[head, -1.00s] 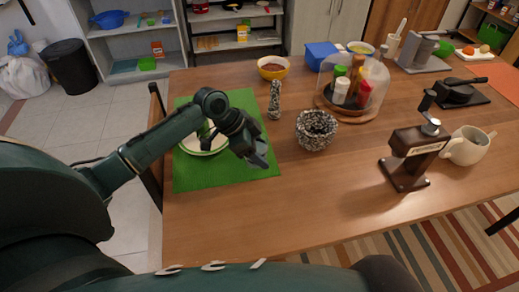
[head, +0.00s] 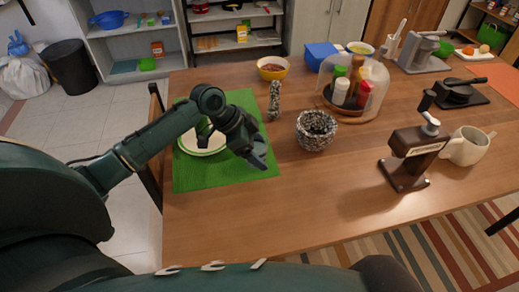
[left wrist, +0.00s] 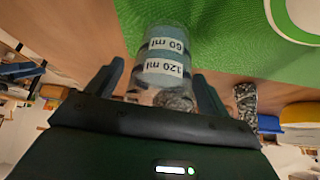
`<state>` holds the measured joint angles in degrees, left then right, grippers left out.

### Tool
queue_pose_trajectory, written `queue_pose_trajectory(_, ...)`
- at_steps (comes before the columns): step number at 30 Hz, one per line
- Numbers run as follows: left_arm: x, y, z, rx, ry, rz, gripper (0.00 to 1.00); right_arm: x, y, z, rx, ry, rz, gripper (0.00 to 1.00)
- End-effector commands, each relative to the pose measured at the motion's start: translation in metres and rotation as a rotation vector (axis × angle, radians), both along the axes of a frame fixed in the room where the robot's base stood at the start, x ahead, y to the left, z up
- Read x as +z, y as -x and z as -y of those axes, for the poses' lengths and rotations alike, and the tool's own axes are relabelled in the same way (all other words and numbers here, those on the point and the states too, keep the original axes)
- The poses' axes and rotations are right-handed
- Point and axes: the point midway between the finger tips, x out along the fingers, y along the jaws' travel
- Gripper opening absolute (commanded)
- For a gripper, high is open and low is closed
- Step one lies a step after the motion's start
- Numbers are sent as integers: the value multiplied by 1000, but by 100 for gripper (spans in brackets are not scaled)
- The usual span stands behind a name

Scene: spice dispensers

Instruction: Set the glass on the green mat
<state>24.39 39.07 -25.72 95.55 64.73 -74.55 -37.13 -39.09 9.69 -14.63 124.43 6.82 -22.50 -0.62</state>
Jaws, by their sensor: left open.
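The clear glass (left wrist: 165,62), marked 60 ml and 120 ml, shows in the left wrist view between the fingers of my left gripper (left wrist: 160,82). The fingers are open, one on each side of it. The glass appears upright, its base over the green mat near the mat's edge; contact with the mat is hard to judge. The green mat (head: 238,172) lies at the left of the table in the head view, and also shows in the left wrist view (left wrist: 225,40). In the head view my left gripper (head: 260,157) is over the mat's right side and largely hides the glass. My right gripper is not seen.
A white and green plate (head: 205,148) lies on the mat beneath my left arm. A speckled mortar (head: 316,131) stands right of the mat, with a pestle (head: 274,100) behind. A clear dome (head: 353,85) covers several spice bottles. The front middle of the table is clear.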

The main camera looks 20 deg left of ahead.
Motion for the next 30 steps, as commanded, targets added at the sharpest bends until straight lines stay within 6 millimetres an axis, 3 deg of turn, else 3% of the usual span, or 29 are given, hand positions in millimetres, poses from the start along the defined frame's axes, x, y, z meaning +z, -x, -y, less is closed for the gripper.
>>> queue_pose_trajectory(9, 58, 18, -33, 0, -4, 3, 80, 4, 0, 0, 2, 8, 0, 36)
queue_pose_trajectory(15, 83, 26, -47, 1, -2, 0, 80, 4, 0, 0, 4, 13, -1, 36)
queue_pose_trajectory(30, 92, 29, -51, -1, 0, -1, 80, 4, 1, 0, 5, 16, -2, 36)
